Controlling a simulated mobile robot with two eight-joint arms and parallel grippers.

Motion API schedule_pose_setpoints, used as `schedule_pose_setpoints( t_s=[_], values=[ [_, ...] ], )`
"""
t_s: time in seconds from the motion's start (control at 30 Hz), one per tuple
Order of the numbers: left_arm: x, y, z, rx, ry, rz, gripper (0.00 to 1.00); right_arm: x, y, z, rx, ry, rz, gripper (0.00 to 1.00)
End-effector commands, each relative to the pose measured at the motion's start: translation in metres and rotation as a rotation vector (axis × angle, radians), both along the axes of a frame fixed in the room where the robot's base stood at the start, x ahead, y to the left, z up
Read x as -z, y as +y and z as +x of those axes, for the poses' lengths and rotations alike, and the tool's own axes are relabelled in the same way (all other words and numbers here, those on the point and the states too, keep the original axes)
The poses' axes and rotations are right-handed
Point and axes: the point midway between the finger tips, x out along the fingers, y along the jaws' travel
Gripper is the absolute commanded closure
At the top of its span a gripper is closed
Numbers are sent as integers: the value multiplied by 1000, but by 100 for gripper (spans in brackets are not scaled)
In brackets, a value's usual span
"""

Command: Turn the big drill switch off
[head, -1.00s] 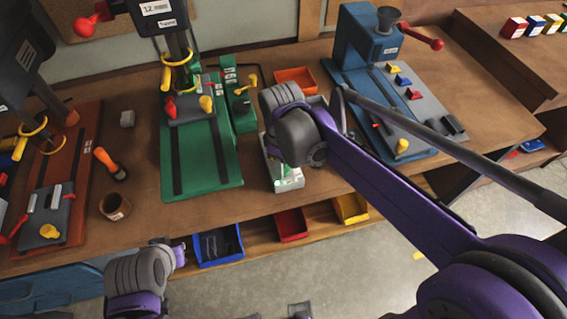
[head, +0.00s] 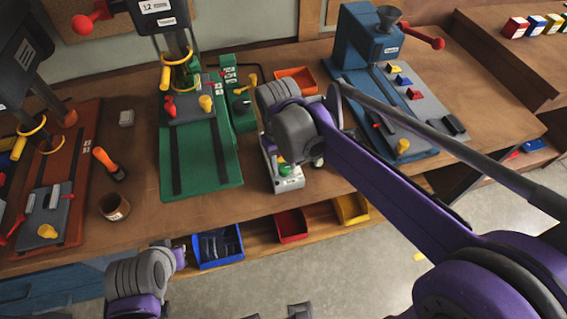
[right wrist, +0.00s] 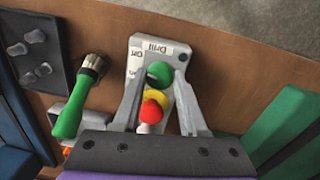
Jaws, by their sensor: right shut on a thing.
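The drill switch is a light grey box (right wrist: 136,62) labelled "Drill", with "on" and "off" lettering, in the right wrist view. It carries a green button (right wrist: 159,73) and a red button (right wrist: 152,111) on a yellow ring (right wrist: 156,96). My right gripper (right wrist: 160,76) reaches over the box, its two fingers on either side of the buttons and shut on the switch; the exact contact is unclear. In the head view the switch box (head: 289,184) lies under my right wrist, which hides part of it. My left arm shows at the bottom, but its fingers cannot be made out.
A green drill press base (head: 215,170) stands left of the switch, and a blue machine (head: 365,45) stands to its right. A green-handled brush (right wrist: 72,108) lies beside the switch. An orange tray (head: 296,78) is behind. Coloured bins hang below the front edge.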

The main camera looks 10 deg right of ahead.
Motion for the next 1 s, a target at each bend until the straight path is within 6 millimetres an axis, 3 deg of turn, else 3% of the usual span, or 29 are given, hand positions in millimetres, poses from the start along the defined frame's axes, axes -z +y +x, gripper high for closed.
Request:
schedule_pose_setpoints(
  t_s=[0.4, 1.0],
  values=[
    [2, 0, -1, 0, 1, 0, 100, 0, -1, 1, 244, -1, -1, 100],
    [2, 0, -1, 0, 1, 0, 100, 0, -1, 1, 301, -1, -1, 100]
  ],
)
